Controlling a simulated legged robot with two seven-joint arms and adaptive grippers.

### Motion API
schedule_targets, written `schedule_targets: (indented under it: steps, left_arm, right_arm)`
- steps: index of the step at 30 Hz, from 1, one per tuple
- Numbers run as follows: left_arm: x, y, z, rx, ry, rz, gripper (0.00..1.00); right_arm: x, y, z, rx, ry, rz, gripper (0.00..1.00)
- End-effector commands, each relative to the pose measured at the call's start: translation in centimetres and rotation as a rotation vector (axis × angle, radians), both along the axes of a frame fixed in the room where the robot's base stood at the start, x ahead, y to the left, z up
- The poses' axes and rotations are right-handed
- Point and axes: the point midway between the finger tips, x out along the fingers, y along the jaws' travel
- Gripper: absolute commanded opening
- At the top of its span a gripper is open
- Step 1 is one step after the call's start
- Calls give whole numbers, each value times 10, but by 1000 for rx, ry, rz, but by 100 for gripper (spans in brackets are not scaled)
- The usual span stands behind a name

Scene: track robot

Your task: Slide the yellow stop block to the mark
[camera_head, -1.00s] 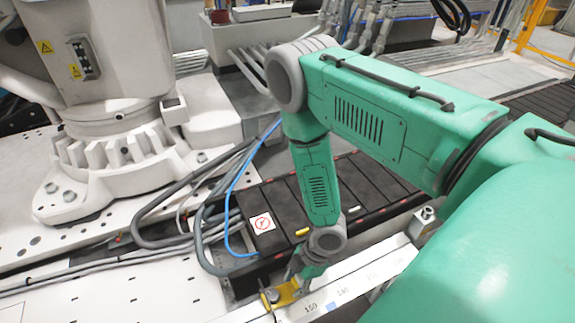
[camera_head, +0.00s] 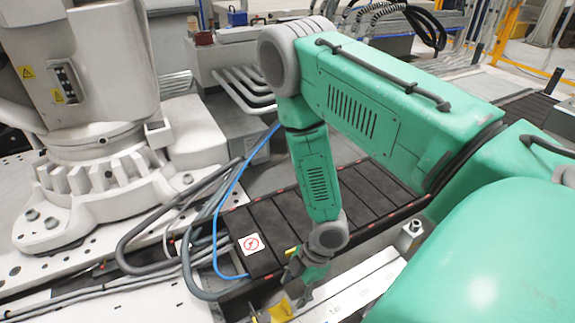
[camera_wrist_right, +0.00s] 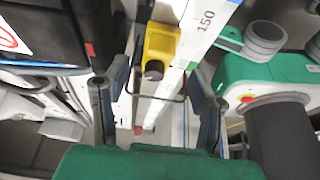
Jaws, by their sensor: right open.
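The yellow stop block (camera_wrist_right: 160,42) with a dark round knob sits at the edge of a pale scale rail (camera_wrist_right: 205,28) printed with "150". In the head view the block (camera_head: 277,311) is at the bottom edge, partly cut off. My right gripper (camera_wrist_right: 157,82) is open, its two dark fingers spread with the knob end of the block in line between them. I cannot tell whether they touch it. In the head view the right gripper (camera_head: 292,275) is just above the block. A small blue patch (camera_wrist_right: 236,2) shows on the rail past "150". My left gripper is not in view.
A black segmented conveyor (camera_head: 375,190) runs behind the rail. A large white robot base (camera_head: 105,175) stands at the left. A bolt fitting (camera_head: 412,232) stands beside the rail.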

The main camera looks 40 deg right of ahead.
Motion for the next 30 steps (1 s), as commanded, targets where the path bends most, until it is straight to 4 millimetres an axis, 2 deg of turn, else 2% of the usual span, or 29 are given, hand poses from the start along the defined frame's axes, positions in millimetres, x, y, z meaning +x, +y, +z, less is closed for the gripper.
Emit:
schedule_targets:
  steps: [3, 10, 30]
  left_arm:
    - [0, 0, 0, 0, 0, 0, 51]
    - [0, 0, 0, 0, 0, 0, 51]
    - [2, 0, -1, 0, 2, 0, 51]
  right_arm:
    - [-2, -10, 23, 0, -1, -2, 52]
    - [-5, -20, 49, 0, 0, -1, 52]
    - [-6, -22, 52, 0, 2, -1, 52]
